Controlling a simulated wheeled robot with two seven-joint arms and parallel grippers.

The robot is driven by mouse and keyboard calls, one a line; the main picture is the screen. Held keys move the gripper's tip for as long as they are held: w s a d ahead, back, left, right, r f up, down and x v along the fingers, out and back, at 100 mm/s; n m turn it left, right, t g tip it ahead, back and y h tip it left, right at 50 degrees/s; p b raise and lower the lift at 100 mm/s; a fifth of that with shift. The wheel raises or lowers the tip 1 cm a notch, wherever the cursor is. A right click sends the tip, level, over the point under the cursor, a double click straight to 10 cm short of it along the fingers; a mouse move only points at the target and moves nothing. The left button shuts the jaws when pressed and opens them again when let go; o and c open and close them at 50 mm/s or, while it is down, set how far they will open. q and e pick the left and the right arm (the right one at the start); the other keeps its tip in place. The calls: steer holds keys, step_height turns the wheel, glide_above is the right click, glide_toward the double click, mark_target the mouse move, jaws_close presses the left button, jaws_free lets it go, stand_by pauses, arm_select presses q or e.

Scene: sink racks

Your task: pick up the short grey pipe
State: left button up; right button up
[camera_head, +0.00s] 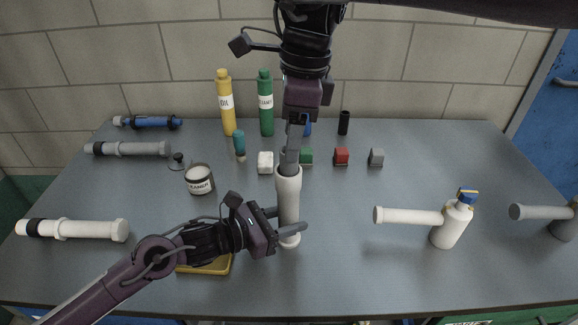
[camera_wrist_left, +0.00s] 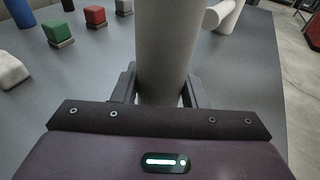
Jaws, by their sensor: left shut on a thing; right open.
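A pale grey-white pipe (camera_head: 288,196) stands upright near the middle of the table; it also fills the upper middle of the left wrist view (camera_wrist_left: 164,45). My left gripper (camera_head: 288,224) is shut around its lower part, with a finger on each side. My right gripper (camera_head: 291,160) hangs from above, fingers down at the pipe's top end; it is open, but its fingers overlap in this view. A grey pipe (camera_head: 130,149) lies at the far left. Another grey pipe (camera_head: 538,212) is at the right edge. I cannot tell by colour and length which is the short grey one.
White pipes lie at the front left (camera_head: 85,230) and right (camera_head: 405,216), the latter against a white bottle (camera_head: 448,228). A yellow tray (camera_head: 205,268) is under my left arm. Yellow (camera_head: 227,108) and green (camera_head: 265,108) bottles, a jar (camera_head: 199,180) and small blocks stand behind.

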mark_target(289, 168)
steer(key=f, duration=0.5)
steer(key=shift+w+a, duration=0.35)
steer(key=shift+c, duration=0.4)
steer(key=c, duration=1)
